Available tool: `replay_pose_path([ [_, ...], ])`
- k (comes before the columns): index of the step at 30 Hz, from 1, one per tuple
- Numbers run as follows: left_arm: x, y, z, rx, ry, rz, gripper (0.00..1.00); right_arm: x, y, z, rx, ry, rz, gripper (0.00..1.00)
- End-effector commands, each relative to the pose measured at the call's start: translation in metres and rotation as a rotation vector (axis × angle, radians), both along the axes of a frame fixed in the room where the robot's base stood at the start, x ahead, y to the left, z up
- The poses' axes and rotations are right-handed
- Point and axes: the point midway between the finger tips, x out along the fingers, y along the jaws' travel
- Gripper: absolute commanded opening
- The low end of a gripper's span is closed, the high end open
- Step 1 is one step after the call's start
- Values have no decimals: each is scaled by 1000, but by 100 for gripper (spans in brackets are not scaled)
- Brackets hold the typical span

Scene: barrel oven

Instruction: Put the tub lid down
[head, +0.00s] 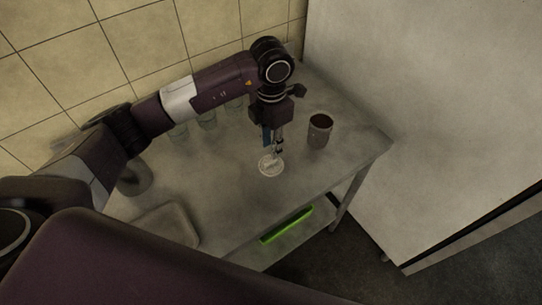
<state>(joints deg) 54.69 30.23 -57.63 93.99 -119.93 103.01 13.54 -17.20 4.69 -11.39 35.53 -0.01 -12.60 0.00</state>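The tub lid (270,166) is a small, round, pale disc with marks on its face. It shows over the middle of the metal table, near its front edge. My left gripper (274,151) points down at the lid's far edge, and its fingertips meet or overlap that edge in the picture. The fingers look close together, but they are too small and dark to tell whether they grip the lid. I cannot tell whether the lid lies on the table or is held just above it. My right gripper is out of view.
A dark, open cup-like tub (319,131) stands right of the lid. Several clear glasses (207,121) stand along the tiled wall. A grey tray or board (166,229) lies at the front left. A bright green item (287,225) is on the lower shelf. A large pale cabinet (430,110) is at right.

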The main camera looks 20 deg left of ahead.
Motion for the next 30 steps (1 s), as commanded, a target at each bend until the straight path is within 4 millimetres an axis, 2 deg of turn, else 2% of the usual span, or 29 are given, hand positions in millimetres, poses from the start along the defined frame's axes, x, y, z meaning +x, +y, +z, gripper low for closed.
replay_pose_path([
  [3, 1, 0, 23, 0, -4, -1, 25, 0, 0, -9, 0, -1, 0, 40],
  [9, 0, 0, 49, 0, 0, 0, 25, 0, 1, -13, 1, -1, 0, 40],
  [14, 0, 0, 55, 0, 0, 1, 25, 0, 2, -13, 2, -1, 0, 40],
  [27, 0, 0, 55, 0, 1, 0, 25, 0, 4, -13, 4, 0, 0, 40],
  [30, 0, 0, 63, 0, 1, 0, 25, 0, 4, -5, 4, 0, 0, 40],
])
